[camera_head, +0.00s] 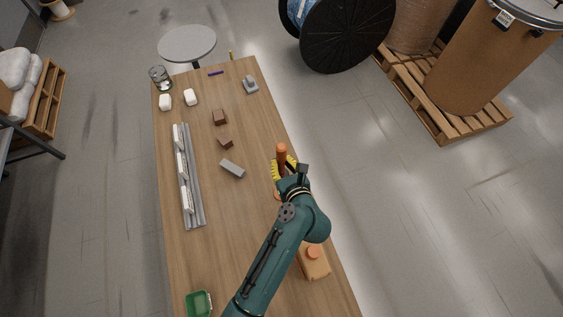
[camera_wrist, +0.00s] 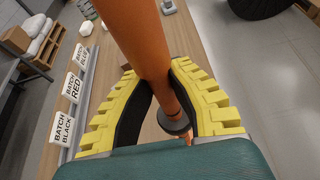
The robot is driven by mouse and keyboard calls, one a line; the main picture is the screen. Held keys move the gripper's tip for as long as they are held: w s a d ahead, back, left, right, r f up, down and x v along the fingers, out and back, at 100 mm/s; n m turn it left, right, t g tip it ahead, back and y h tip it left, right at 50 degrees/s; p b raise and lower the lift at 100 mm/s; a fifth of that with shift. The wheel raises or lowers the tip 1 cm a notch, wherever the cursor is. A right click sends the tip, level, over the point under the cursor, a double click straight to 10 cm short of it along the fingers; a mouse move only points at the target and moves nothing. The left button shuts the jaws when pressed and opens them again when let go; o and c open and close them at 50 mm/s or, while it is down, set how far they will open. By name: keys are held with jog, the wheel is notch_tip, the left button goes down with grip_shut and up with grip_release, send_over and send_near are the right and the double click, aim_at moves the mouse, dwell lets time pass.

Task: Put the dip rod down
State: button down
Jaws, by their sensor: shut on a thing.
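The dip rod is an orange rod (camera_head: 281,153) standing about upright near the right side of the wooden table (camera_head: 205,140). In the wrist view the orange rod (camera_wrist: 138,35) runs from the top edge down between the fingers, with a grey disc (camera_wrist: 174,122) lower on it. My gripper (camera_head: 284,168) has yellow ribbed fingers with black pads, shut on the rod from both sides; they also show in the wrist view (camera_wrist: 160,90). The rod's lower end is partly hidden by my gripper and arm. I cannot tell whether it touches the table.
A grey rail (camera_head: 198,205) with white batch cards runs along the table's left. A grey block (camera_head: 232,169) and brown blocks (camera_head: 220,117) lie mid-table. Bare wood lies between.

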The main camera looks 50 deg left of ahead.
jog(key=c, duration=1.2)
grip_release()
jog(key=shift+o, duration=0.2)
jog(key=shift+r, duration=0.15)
jog(key=v, duration=1.2)
jog(key=shift+p, duration=0.35)
jog(key=shift+w, duration=0.15)
